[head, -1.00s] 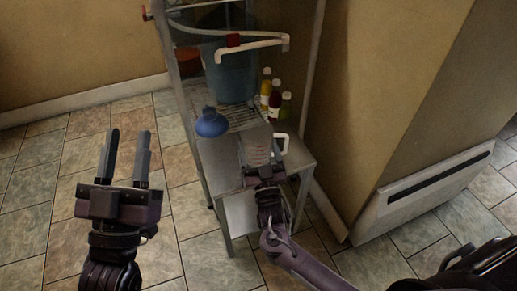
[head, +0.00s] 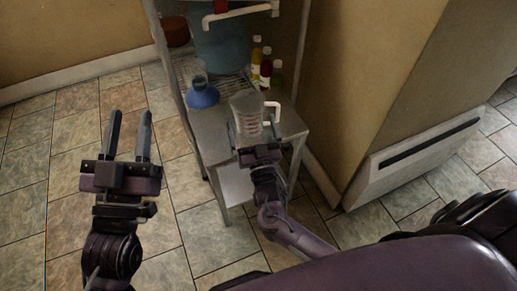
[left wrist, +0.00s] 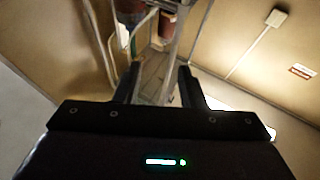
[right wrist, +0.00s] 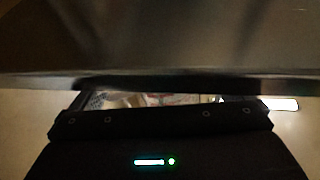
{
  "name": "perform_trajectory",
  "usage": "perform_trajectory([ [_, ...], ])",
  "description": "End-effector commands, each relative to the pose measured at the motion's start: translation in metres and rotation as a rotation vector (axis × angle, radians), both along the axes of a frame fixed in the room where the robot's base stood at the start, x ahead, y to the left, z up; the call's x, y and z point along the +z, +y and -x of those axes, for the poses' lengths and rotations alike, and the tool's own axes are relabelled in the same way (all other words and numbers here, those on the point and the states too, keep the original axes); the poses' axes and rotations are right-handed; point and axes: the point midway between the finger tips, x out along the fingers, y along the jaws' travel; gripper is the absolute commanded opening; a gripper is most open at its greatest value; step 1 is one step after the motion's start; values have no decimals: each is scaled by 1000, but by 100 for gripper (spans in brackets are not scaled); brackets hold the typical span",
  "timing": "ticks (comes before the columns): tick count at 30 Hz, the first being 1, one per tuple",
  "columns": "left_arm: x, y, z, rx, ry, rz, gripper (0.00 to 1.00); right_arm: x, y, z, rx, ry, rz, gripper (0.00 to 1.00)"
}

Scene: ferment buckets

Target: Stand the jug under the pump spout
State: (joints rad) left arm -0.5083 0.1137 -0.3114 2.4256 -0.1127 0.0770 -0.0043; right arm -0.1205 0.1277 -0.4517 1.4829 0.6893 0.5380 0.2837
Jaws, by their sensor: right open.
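The clear jug (head: 246,112) with red markings and a white handle (head: 273,108) stands upright on the metal shelf, in the head view. The white pump spout (head: 240,13) is a pipe at the top of that view, behind and above the jug, with its short end bent down at the right. My right gripper (head: 256,137) is open at the jug's near side; I cannot tell whether its fingers touch the jug. In the right wrist view, a dark surface hides most of the scene beyond the gripper. My left gripper (head: 130,130) is open and empty, left of the rack over the floor.
The metal rack (head: 211,137) holds a teal bucket (head: 221,54), a blue funnel-like vessel (head: 202,95) left of the jug, and several bottles (head: 265,68) behind the jug. A wall heater (head: 412,163) is at the right. Tiled floor is clear at the left.

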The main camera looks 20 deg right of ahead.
Motion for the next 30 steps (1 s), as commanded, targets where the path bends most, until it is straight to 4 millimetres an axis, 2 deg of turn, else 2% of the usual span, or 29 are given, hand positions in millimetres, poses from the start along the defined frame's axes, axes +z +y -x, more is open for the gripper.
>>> perform_trajectory([
  [3, -22, -3, -4, -3, 105, -43, 36, -9, 4, 28, -1, 2, -2, 99],
  [9, -50, -6, -7, -6, 224, -91, 36, -24, 9, 64, -1, 0, -2, 99],
  [13, -59, -6, -7, -7, 260, -105, 36, -30, 11, 79, -2, -2, -1, 99],
  [17, -63, -7, -7, -8, 277, -113, 36, -29, 12, 83, 4, 4, -13, 99],
  [20, -64, -7, -7, -8, 281, -114, 36, -13, 19, 77, 38, 35, -62, 99],
  [23, -64, -7, -7, -8, 280, -114, 36, 19, 35, 67, 122, 96, -121, 99],
  [26, -64, -7, -7, -8, 280, -114, 36, 64, 60, 65, 247, 158, -135, 99],
  [30, -64, -7, -7, -8, 279, -113, 36, 125, 92, 82, 415, 215, -65, 99],
])
